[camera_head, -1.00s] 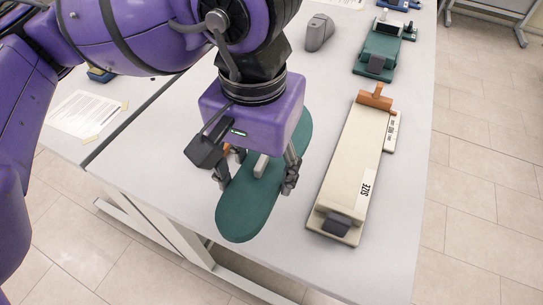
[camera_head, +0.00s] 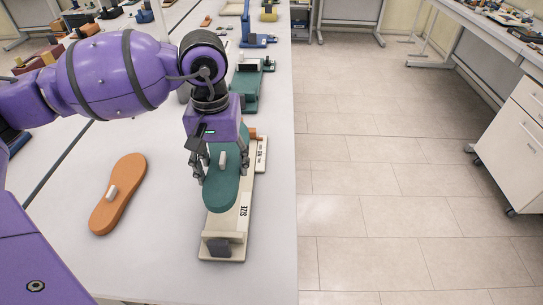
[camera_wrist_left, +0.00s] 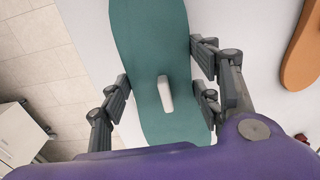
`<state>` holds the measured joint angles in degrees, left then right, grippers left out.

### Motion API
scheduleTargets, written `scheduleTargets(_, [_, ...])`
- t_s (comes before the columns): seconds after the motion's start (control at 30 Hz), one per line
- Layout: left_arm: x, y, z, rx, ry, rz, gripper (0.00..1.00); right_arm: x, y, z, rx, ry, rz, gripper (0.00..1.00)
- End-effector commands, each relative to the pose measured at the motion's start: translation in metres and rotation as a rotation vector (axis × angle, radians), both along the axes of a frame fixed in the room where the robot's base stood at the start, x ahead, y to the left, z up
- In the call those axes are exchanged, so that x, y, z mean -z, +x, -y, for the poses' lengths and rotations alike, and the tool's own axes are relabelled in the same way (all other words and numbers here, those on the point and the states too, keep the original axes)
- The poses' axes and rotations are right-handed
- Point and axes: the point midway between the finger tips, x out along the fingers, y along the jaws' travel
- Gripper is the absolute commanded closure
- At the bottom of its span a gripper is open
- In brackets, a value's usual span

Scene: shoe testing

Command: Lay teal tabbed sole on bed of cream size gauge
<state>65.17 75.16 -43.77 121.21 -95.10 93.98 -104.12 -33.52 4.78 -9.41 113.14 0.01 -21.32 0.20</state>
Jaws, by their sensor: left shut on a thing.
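The teal tabbed sole (camera_head: 219,196) is in my left gripper (camera_head: 220,170), whose fingers close on its two long edges near the middle. Its pale tab (camera_wrist_left: 165,95) stands up between the fingers in the left wrist view, where the sole (camera_wrist_left: 150,35) runs lengthwise. The cream size gauge (camera_head: 226,226) lies on the table under the sole in the head view, with a dark block at its near end and an orange piece at its far end. The sole covers much of the bed; whether it touches it I cannot tell. My right gripper is not in view.
An orange sole with a pale tab (camera_head: 118,196) lies on the table to the left. A green gauge (camera_head: 245,92) and a blue device (camera_head: 252,38) stand farther back. The table's right edge runs close beside the cream gauge. Open floor lies to the right.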

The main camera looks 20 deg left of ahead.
Motion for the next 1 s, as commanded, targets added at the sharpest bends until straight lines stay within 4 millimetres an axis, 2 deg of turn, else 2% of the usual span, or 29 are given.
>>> scheduleTargets(0.13, [0.002, 0.007, 0.000, 0.027, 0.001, -0.004, 0.71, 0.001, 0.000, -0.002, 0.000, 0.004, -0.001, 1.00])
scheduleTargets(0.63, [0.004, 0.006, 0.001, 0.047, 0.002, -0.003, 0.71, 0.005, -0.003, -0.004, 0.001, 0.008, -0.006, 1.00])
scheduleTargets(1.0, [0.033, 0.005, 0.000, 0.046, 0.002, -0.008, 0.71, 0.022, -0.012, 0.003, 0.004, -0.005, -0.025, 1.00])
